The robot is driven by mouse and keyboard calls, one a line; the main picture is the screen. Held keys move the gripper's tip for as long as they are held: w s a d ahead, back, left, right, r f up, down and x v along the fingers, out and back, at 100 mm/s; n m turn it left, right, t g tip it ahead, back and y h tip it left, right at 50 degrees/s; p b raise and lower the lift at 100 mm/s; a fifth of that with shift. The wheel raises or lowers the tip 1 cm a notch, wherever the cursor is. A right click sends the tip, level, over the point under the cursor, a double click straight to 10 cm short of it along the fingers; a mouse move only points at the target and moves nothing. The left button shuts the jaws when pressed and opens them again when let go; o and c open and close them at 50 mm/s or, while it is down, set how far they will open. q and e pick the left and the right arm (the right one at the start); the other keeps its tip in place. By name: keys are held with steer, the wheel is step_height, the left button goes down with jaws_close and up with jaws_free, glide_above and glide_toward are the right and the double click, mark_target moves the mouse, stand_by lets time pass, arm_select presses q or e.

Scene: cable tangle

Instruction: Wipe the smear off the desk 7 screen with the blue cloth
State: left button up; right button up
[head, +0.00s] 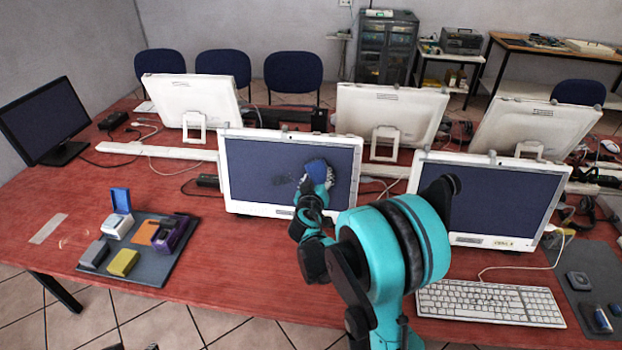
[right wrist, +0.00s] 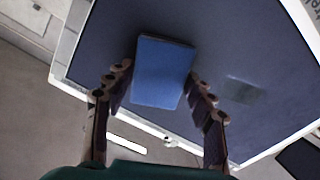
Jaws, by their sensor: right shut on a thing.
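My right gripper (head: 316,186) is shut on the blue cloth (head: 316,170), a folded flat pad. It holds the cloth in front of the middle monitor's screen (head: 250,158), right of the screen's centre. I cannot tell whether the cloth touches the glass. A dark smear (head: 284,180) lies on this screen, just left of the cloth. In the right wrist view the cloth (right wrist: 163,72) sits between both fingers, and the smear (right wrist: 243,90) shows to the right of them, uncovered. The monitor's label is too small to read. My left gripper is not in view.
A second front monitor (head: 490,195) stands close on the right, with a white keyboard (head: 490,302) before it. A grey tray (head: 150,268) with small boxes lies on the left of the red desk (head: 235,270). The desk front between tray and keyboard is largely clear apart from my arm.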

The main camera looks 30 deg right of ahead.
steer(key=shift+s+d+r, duration=0.2)
steer(key=shift+s+d, duration=0.05)
steer(key=shift+d, duration=0.2)
steer(key=shift+f, duration=0.1)
steer(key=shift+w+a+f+b, duration=0.25)
steer(key=shift+w+a+b, duration=0.1)
steer(key=shift+a, duration=0.25)
steer(key=shift+w+a+f+b, duration=0.25)
steer(key=shift+w+a, duration=0.05)
steer(key=shift+a, duration=0.25)
steer(key=shift+w+a+f+b, duration=0.3)
steer(key=shift+w+a, duration=0.15)
steer(key=shift+a, duration=0.35)
steer(key=shift+w+a+f+b, duration=0.25)
steer(key=shift+w+a, duration=0.2)
steer(key=shift+a, duration=0.35)
steer(key=shift+w+a+f, duration=0.6)
steer(key=shift+w+a, duration=0.25)
steer(key=shift+a, duration=0.65)
steer(key=shift+w+a+f, duration=0.6)
steer(key=shift+w+a, duration=0.25)
steer(key=shift+a, duration=0.65)
steer(key=shift+w+a+f, duration=0.6)
steer(key=shift+w+a, duration=0.25)
steer(key=shift+a, duration=0.65)
steer(key=v, duration=0.6)
